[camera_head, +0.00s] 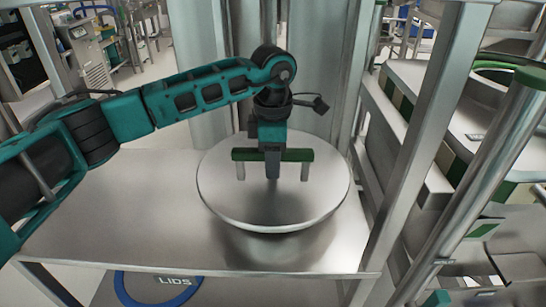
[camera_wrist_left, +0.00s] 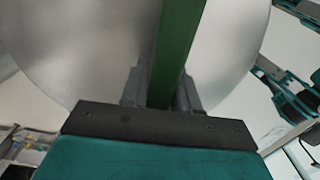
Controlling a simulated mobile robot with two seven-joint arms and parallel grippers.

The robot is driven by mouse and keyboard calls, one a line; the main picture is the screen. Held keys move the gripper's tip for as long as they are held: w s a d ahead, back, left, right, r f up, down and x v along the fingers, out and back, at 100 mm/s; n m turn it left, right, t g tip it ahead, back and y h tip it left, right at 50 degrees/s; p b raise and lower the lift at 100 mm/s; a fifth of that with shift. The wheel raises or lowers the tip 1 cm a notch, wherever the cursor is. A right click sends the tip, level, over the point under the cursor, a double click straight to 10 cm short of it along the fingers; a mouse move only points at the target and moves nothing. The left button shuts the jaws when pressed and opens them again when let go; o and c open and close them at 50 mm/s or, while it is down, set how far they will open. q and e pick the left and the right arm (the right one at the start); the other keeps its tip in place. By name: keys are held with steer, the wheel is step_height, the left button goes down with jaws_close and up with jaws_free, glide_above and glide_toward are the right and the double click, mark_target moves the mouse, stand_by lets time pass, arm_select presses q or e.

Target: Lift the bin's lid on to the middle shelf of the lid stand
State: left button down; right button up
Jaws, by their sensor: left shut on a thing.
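The bin's lid (camera_head: 235,205) is a round silver metal disc with a green bar handle (camera_head: 296,155) on two posts. It lies over a metal shelf of the lid stand (camera_head: 140,220) in the head view; I cannot tell whether it touches the shelf or hangs just above it. My left gripper (camera_head: 272,170) comes down from above and is shut on the middle of the handle. In the left wrist view the green handle (camera_wrist_left: 177,45) runs between the fingers, with the lid (camera_wrist_left: 95,45) behind it. My right gripper is not in view.
Upright metal posts of the stand (camera_head: 415,150) rise on the right, and large metal cylinders (camera_head: 315,60) stand behind the shelf. A blue ring marking with the word LIDS (camera_head: 160,284) shows below the shelf's front edge. The shelf is bare left of the lid.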

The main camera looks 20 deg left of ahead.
arm_select(q)
steer(key=shift+w+f+b, duration=0.1)
steer(key=shift+f+b, duration=0.6)
steer(key=shift+f, duration=0.35)
steer(key=shift+f+b, duration=0.35)
steer(key=shift+f, duration=0.2)
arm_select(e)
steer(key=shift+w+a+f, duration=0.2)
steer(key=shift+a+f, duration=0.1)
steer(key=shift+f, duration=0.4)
arm_select(q)
steer(key=shift+r, duration=0.15)
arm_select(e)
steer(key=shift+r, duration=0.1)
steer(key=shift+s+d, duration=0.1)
arm_select(q)
steer(key=shift+f, duration=0.2)
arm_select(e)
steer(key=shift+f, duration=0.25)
